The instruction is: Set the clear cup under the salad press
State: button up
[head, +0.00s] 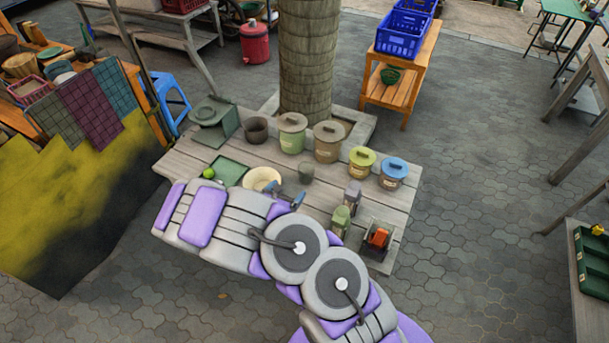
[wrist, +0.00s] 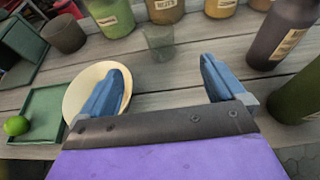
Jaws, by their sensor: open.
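The clear cup (wrist: 160,42) stands upright on the wooden table, straight ahead of my gripper in the wrist view. It looks like a small grey-green tumbler in the head view (head: 306,173). My gripper (wrist: 160,78) is open, with its blue fingers apart and nothing between them. The cup is beyond the fingertips, not touched. In the head view, my gripper (head: 285,194) is partly hidden by my arm. A green stand with a round top part (head: 212,112) at the table's back left may be the salad press; its edge shows in the wrist view (wrist: 22,42).
A cream bowl (wrist: 84,90) sits beside the left finger. A green tray (wrist: 38,112) with a lime (wrist: 16,126) lies left of it. A dark pot (head: 256,130) and several lidded tubs line the back. Dark bottles (wrist: 285,35) stand at right.

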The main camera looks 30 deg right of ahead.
jog(key=f, duration=0.2)
jog(key=b, duration=0.2)
send_near(309, 169)
jog(key=shift+d, duration=0.15)
jog(key=shift+w+f, duration=0.25)
jog(key=shift+w, duration=0.15)
jog(key=x, duration=0.2)
jog(key=b+x, duration=0.1)
jog(key=x, duration=0.2)
jog(key=shift+s+d+f, duration=0.1)
jog(key=shift+d, duration=0.35)
jog(key=shift+w+d+f, duration=0.15)
jog(key=shift+w+d, duration=0.2)
jog(key=shift+d, duration=0.05)
jog(key=shift+a, duration=0.45)
jog(key=shift+c, duration=0.3)
jog(key=c, duration=0.3)
jog(key=shift+d, duration=0.3)
jog(key=c, duration=0.8)
jog(key=shift+a, duration=0.15)
